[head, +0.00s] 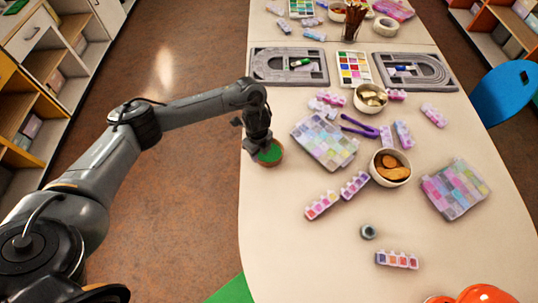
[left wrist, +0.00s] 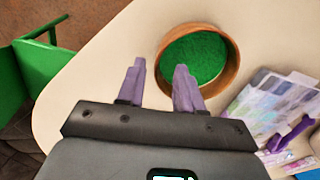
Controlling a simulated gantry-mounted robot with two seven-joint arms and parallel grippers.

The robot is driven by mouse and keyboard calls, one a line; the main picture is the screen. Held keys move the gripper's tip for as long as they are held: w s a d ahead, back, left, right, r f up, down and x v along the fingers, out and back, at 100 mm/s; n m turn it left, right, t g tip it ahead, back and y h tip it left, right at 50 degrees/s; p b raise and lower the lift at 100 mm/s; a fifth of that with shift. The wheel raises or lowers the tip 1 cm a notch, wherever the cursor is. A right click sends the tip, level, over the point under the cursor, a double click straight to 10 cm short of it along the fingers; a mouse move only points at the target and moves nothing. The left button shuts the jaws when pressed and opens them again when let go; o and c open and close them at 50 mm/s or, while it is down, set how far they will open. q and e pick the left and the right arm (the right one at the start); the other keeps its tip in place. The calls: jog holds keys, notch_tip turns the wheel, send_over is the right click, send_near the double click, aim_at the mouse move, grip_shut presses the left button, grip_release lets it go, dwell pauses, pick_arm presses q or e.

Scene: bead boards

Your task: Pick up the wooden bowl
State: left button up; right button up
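The wooden bowl (head: 281,156) is round and brown, filled with green material. It stands at the table's left edge in the head view, partly hidden by my left gripper (head: 257,146). In the left wrist view the bowl (left wrist: 234,66) lies just past the fingertips. The right finger overlaps the bowl's near left rim in the picture; the left finger is outside the bowl. I cannot tell whether either finger touches it. My right gripper is not in view.
A clear bead box (head: 325,141) lies right of the bowl, with purple tweezers (head: 360,127) beside it. Two white-sided bowls, one (head: 391,178) holding brown pieces, stand further right. Grey bead boards (head: 288,66) lie farther back. The near left tabletop (head: 275,220) is clear.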

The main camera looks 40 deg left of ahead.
aim_at(269, 153)
pick_arm(q)
jog(key=f, duration=0.2)
jog(key=f+b, duration=0.1)
jog(key=f, duration=0.1)
jog(key=shift+s+d+f+b, duration=0.1)
jog(key=shift+s+b, duration=0.1)
jog(key=shift+b, duration=0.1)
jog(key=shift+c, duration=0.3)
grip_shut()
